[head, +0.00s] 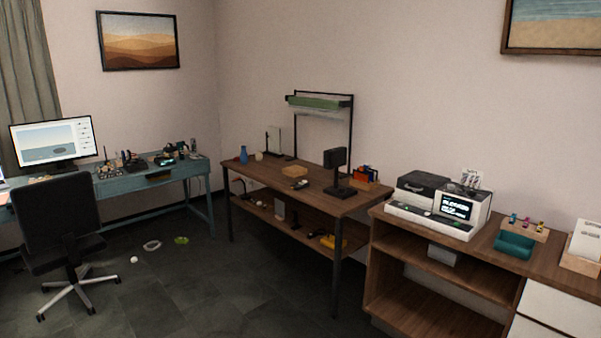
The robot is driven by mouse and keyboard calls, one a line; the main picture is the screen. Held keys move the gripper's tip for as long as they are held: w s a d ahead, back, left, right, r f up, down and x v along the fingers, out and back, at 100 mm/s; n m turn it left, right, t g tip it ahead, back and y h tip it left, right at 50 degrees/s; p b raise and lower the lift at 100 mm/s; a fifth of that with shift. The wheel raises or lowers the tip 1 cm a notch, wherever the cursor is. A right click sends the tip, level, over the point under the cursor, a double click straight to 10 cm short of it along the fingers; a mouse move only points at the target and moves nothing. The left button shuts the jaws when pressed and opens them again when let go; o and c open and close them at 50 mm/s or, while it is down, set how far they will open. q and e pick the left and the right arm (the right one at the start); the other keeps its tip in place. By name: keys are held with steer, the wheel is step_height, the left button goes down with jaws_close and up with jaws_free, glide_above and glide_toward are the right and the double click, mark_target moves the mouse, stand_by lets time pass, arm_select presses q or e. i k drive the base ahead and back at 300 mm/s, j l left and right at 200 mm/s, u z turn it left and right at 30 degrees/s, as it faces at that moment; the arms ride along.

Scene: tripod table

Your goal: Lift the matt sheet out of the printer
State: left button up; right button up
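Neither of my grippers is in view. A white machine (458,207) with a lit dark screen stands on the wooden cabinet at the right, beside a dark-lidded box (418,188). It may be the printer, but I cannot tell for sure from here. I cannot make out a matt sheet in it. Small upright items (469,181) stand on or behind its top.
A wooden table (348,203) with a black stand (338,173) is in the middle. A teal desk (130,184), a monitor (53,140) and a black chair (60,222) are at the left. A teal tray (513,244) sits right of the machine. Small items lie on the floor.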

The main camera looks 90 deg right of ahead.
mark_target(472, 178)
steer(key=z, duration=3.8)
steer(key=i+j, duration=0.25)
steer(key=i, duration=0.25)
steer(key=i+j, duration=0.3)
steer(key=i, duration=0.25)
steer(key=i+j+z, duration=0.1)
steer(key=i+j, duration=0.15)
steer(key=i, duration=0.25)
steer(key=i+j, duration=0.3)
steer(key=i, duration=0.25)
steer(key=i+j, duration=0.3)
steer(key=i, duration=0.2)
steer(key=i+j, duration=0.3)
steer(key=i, duration=0.2)
steer(key=l+z, duration=0.05)
